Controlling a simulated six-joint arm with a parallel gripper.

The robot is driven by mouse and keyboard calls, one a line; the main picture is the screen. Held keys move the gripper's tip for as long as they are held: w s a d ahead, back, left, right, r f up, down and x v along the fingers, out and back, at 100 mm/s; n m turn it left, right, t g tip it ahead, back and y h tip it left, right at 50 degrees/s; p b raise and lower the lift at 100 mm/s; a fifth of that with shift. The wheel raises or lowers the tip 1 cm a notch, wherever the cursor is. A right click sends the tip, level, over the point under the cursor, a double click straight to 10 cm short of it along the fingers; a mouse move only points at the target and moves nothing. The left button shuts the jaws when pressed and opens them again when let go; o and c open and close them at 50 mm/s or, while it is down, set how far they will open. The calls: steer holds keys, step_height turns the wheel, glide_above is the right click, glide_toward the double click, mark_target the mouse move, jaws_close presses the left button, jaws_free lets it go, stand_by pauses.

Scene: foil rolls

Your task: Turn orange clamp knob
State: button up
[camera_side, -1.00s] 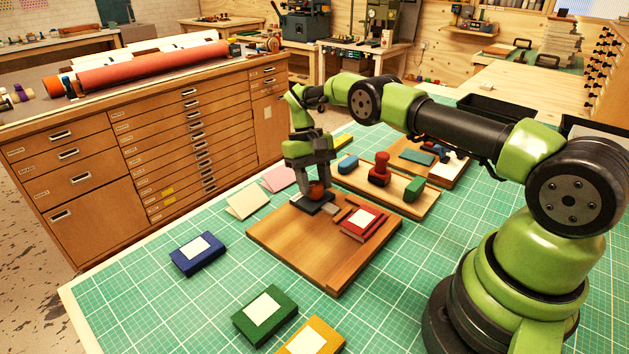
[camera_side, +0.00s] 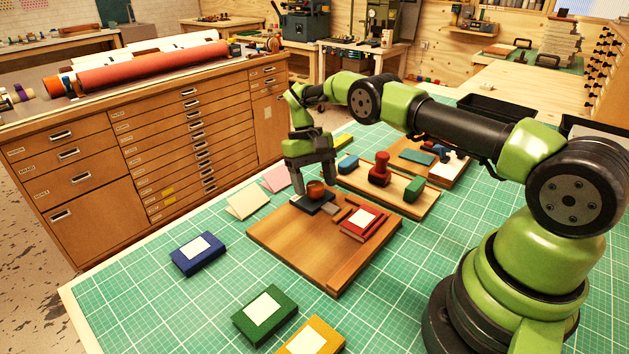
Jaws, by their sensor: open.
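The orange clamp knob (camera_side: 315,189) sits on a dark clamp block (camera_side: 313,207) near the back edge of the wooden board (camera_side: 290,242). My gripper (camera_side: 311,187) points down at the knob from above, with its fingers apart and the knob showing between them. It looks open. I cannot tell whether a finger touches the knob.
A red booklet (camera_side: 362,220) with a white label lies on the board's right part. A wooden tray (camera_side: 422,208) with a red stamp (camera_side: 380,169) stands behind. Blue (camera_side: 198,253), green (camera_side: 265,314) and yellow (camera_side: 311,339) booklets lie in front on the green mat (camera_side: 130,304).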

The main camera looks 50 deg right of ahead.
step_height(320, 180, up, 10)
stand_by(0.4)
step_height(320, 180, up, 12)
steer(key=n+t, duration=0.1)
steer(key=t, duration=0.2)
glide_above(314, 184)
steer(key=s+a, duration=0.3)
steer(key=s+a+r+t, duration=0.2)
steer(key=s+a+r, duration=0.1)
steer(key=s+r, duration=0.3)
steer(key=s+a+t, duration=0.2)
steer(key=s+t, duration=0.1)
steer(key=s, duration=0.4)
steer(key=s+a+f+t, duration=0.1)
steer(key=s+a+t, duration=0.1)
steer(key=s, duration=0.6)
steer(key=shift+m+t, duration=0.3)
steer(key=shift+t, duration=0.4)
steer(key=shift+a, duration=0.1)
